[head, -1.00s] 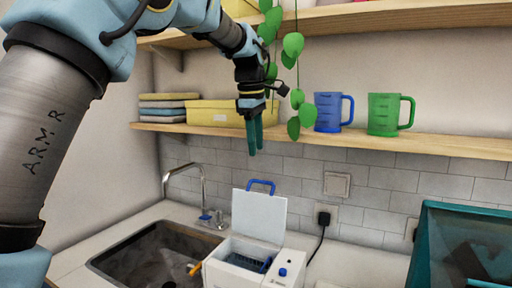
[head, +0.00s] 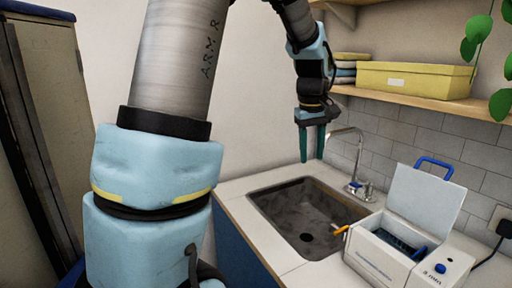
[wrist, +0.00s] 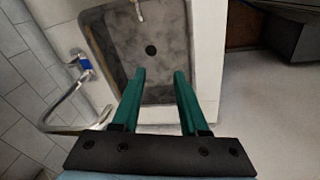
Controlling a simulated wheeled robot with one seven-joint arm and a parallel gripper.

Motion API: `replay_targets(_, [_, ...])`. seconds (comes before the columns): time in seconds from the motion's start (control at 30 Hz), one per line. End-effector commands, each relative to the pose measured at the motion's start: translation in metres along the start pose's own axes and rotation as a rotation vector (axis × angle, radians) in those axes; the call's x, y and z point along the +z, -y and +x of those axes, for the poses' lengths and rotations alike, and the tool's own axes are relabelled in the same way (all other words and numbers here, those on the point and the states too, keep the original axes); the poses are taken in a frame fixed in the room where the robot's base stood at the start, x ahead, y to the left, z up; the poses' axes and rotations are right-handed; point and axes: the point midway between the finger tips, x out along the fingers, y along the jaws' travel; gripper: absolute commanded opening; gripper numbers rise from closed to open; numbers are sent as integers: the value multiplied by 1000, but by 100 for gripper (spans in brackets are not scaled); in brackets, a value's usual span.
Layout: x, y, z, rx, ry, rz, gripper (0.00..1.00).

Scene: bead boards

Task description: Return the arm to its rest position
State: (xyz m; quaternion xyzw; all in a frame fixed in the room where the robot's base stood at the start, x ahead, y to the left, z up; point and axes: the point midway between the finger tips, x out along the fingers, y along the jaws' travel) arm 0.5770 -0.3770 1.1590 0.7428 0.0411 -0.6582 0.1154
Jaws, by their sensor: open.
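My gripper (head: 312,143) hangs fingers-down above the far left end of the sink, at the end of my blue and grey arm. Its two green fingers are apart with nothing between them. In the wrist view my gripper (wrist: 160,80) shows the same open, empty fingers, with the sink basin (wrist: 180,50) beyond them. The arm stands tall across the left half of the head view.
A faucet (head: 357,165) rises at the sink (head: 310,215). A white box with an open lid (head: 425,195) stands right of it. A shelf (head: 430,102) holds a yellow box (head: 415,80). A tall cabinet (head: 50,110) stands at left.

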Motion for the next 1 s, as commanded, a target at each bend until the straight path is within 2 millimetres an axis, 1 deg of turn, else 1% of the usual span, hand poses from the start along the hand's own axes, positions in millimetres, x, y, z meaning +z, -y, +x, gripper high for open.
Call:
replay_targets(0.03, [-1,32,9,-10,-1,20,44])
replay_targets(0.13, [4,88,24,-24,-8,85,44])
replay_targets(0.17, [7,104,29,-29,-9,105,44])
replay_targets(0.2, [13,125,35,-35,-11,132,44])
replay_targets(0.27, [23,154,43,-43,-12,173,44])
replay_targets(0.3, [31,172,47,-49,-12,198,44])
replay_targets(0.4, [50,208,57,-60,-13,253,44])
replay_targets(0.43, [55,216,59,-63,-13,267,44])
replay_targets(0.5, [65,231,62,-68,-13,293,44])
replay_targets(0.6, [74,242,65,-72,-13,318,44])
replay_targets(0.7, [77,245,66,-74,-12,328,44])
replay_targets(1.0, [77,244,66,-73,-12,328,44])
